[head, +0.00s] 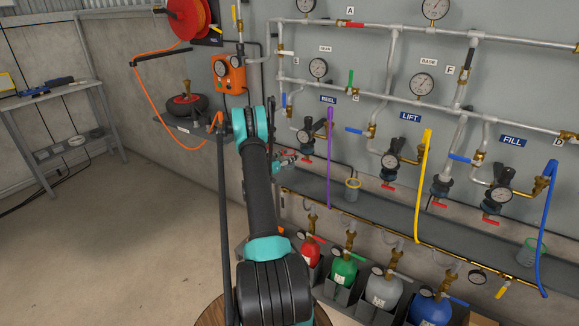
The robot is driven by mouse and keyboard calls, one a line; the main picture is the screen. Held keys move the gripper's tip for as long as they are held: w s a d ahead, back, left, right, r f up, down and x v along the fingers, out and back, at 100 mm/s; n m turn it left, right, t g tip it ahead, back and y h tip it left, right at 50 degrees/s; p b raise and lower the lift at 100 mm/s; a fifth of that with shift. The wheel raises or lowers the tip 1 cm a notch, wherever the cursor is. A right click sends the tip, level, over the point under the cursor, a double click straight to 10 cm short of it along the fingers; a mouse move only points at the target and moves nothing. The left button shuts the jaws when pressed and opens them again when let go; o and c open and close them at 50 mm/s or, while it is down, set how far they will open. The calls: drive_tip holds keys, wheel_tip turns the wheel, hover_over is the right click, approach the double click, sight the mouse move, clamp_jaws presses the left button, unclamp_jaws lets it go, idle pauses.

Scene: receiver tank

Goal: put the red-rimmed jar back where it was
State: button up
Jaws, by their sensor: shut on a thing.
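My gripper (287,159) is small in the head view, partly hidden behind my own arm, near the wall pipes and above the left part of the long grey shelf. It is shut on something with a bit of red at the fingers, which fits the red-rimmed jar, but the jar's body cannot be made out. No other red-rimmed jar shows. A yellow-rimmed jar (352,190) stands on the shelf (390,215) to the right of my gripper. A green-rimmed jar (531,252) stands at the shelf's right end.
Pipes, gauges and red-handled valves crowd the wall above the shelf. Purple (330,160), yellow (424,185) and blue (546,230) hoses hang across its front. Several gas cylinders (383,287) stand below. The floor at left is clear beside a metal bench (45,97).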

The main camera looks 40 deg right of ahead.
sight(285, 166)
drive_tip(key=shift+a+f, duration=0.1)
drive_tip(key=shift+f, duration=2.3)
drive_tip(key=shift+f, duration=0.15)
drive_tip(key=o, duration=1.4)
drive_tip(key=shift+c, duration=0.2)
